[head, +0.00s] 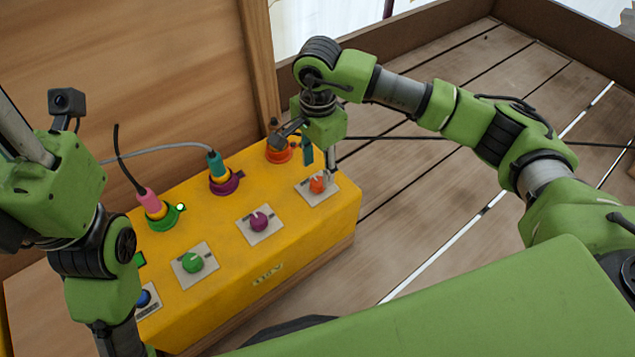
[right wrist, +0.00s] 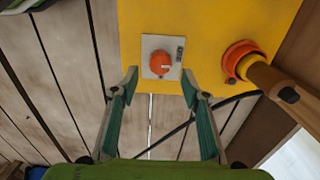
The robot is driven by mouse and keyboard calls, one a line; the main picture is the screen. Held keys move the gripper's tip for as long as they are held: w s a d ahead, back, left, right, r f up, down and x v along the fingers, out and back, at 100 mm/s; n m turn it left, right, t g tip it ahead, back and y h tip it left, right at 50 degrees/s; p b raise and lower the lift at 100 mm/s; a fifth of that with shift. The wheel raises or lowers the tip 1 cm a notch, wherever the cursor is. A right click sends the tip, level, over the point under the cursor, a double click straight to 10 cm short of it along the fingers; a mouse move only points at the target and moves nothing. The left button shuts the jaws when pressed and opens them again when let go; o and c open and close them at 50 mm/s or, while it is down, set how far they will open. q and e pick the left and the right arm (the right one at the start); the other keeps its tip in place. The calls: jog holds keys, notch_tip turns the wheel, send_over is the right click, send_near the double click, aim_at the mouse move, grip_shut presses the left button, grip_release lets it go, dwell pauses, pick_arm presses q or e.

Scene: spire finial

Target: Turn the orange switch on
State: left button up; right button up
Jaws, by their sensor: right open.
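The orange switch (head: 318,185) is a round knob on a pale square plate at the right end of the yellow box (head: 305,225). It also shows in the right wrist view (right wrist: 160,63), with a small dark mark beside it on the plate. My right gripper (head: 319,165) is directly above the knob, pointing down. In the right wrist view its two green fingers (right wrist: 160,78) are open and spread on either side of the knob, with nothing between them. I cannot tell whether they touch it. My left arm is at the left edge; its fingers do not show.
Purple (head: 259,221), green (head: 194,262) and blue (head: 144,299) knobs line the box front. Behind them are an orange socket (right wrist: 241,60), a purple socket (head: 226,184) and a green socket (head: 166,218) with plugs and cables. A wooden panel (head: 130,80) stands behind.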

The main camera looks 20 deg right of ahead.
aim_at(318, 181)
notch_tip(318, 181, down, 5)
jog(key=shift+r+b, duration=0.1)
jog(key=shift+b, duration=0.7)
jog(key=c, duration=1.1)
